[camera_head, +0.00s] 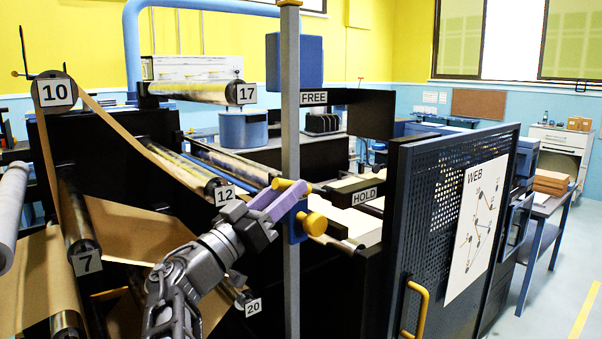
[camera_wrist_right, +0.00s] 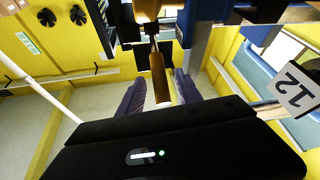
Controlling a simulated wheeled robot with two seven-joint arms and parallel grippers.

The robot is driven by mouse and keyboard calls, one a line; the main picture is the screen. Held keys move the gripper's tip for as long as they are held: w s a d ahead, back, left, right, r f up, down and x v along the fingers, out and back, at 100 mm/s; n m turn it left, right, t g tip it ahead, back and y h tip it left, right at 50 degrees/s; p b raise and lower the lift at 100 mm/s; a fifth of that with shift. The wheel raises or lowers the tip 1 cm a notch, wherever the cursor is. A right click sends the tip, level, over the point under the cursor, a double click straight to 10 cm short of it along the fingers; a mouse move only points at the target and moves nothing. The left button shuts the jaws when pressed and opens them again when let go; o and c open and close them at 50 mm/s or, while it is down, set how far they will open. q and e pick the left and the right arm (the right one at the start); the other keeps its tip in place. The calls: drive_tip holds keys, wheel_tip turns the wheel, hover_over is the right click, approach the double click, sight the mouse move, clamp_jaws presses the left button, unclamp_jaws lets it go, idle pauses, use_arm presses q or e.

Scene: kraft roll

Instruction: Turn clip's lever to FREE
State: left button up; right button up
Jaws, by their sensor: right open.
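The clip (camera_head: 297,228) is a blue body on the upright grey post, with a yellow knob (camera_head: 314,223) on its right side. Its yellow lever (camera_head: 284,184) shows partly behind my right gripper (camera_head: 285,199), near the height of the HOLD sign (camera_head: 366,195). The FREE sign (camera_head: 314,98) is higher up the post. In the right wrist view, the yellow lever (camera_wrist_right: 160,78) reaches between the two spread purple fingers of my right gripper (camera_wrist_right: 160,92), with gaps on both sides. My left gripper is not in view.
A blue block (camera_head: 294,60) sits high on the post. Rollers with paper web (camera_head: 130,232) lie left, including roller 12 (camera_head: 222,193) near my right arm. A dark perforated guard door (camera_head: 430,205) stands right. Open floor (camera_head: 555,270) lies beyond it.

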drive_tip(key=p+x, duration=0.1)
drive_tip(key=x, duration=0.3)
drive_tip(key=shift+r, duration=0.15)
drive_tip(key=shift+w+d+p, duration=0.3)
drive_tip(key=shift+d, duration=0.05)
clamp_jaws()
idle(1.0)
